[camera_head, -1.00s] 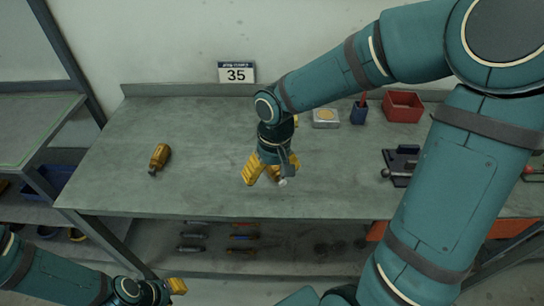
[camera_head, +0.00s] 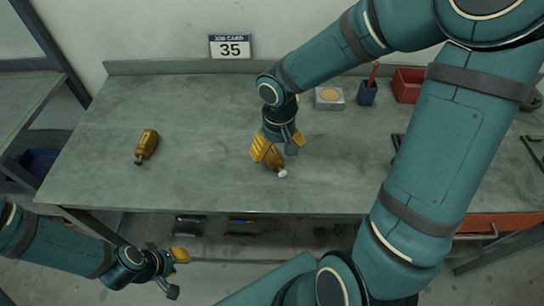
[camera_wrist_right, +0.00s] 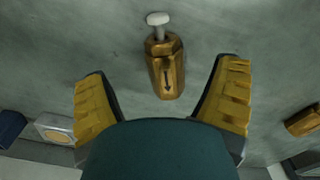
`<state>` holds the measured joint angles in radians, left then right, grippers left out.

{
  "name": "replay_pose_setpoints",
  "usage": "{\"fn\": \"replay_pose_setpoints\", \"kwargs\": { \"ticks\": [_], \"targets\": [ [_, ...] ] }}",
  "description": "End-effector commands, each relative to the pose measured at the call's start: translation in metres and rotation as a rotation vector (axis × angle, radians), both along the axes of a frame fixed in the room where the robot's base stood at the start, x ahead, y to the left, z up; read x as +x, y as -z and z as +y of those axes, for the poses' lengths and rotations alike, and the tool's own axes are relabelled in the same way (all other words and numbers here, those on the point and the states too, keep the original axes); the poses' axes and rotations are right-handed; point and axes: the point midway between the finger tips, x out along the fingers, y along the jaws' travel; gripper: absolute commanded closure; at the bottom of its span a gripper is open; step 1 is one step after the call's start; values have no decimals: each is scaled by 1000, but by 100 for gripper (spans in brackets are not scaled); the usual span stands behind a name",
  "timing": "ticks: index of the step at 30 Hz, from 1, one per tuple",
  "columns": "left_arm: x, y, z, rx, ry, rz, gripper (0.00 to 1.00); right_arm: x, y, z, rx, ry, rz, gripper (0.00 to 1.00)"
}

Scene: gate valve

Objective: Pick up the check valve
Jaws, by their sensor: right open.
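A brass valve body with a dark arrow and a pale round-ended stem (camera_wrist_right: 165,72) lies on the bench; I take it for the check valve. In the head view it (camera_head: 274,160) is partly hidden by my right gripper (camera_head: 270,148). In the right wrist view my right gripper (camera_wrist_right: 163,75) is open, its yellow-padded fingers on either side of the valve and apart from it. A second brass part with a dark end (camera_head: 147,146) lies on the left of the bench; a brass part also shows at the wrist view's right edge (camera_wrist_right: 303,121). My left gripper (camera_head: 178,273) is open and empty, below the bench's front edge.
The grey bench (camera_head: 200,180) is clear between the two brass parts. At the back stand a box with a yellow disc (camera_head: 329,97), a blue cup (camera_head: 367,93) and a red bin (camera_head: 407,84). A "35" sign (camera_head: 231,46) is behind. Items lie on a lower shelf.

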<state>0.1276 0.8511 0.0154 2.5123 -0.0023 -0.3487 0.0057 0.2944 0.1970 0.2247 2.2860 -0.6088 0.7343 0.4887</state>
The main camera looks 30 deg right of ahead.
Motion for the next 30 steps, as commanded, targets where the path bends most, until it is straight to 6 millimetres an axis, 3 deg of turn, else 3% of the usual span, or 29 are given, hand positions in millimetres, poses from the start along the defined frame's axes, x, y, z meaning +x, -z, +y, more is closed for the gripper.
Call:
{"fn": "replay_pose_setpoints", "kwargs": {
  "ticks": [7,15,25,26,30],
  "targets": [
    [1,6,0,0,0,-2,71,-2,18,1,1,0,1,13],
    [4,20,0,1,-1,-9,71,-6,55,4,0,0,0,13],
    [4,21,0,1,-2,-10,71,-6,60,4,0,0,-1,13],
    [4,21,0,1,-2,-10,71,-6,60,4,0,0,-1,17],
    [4,21,0,1,-2,-10,71,-6,60,4,0,0,-1,66]
  ]
}}
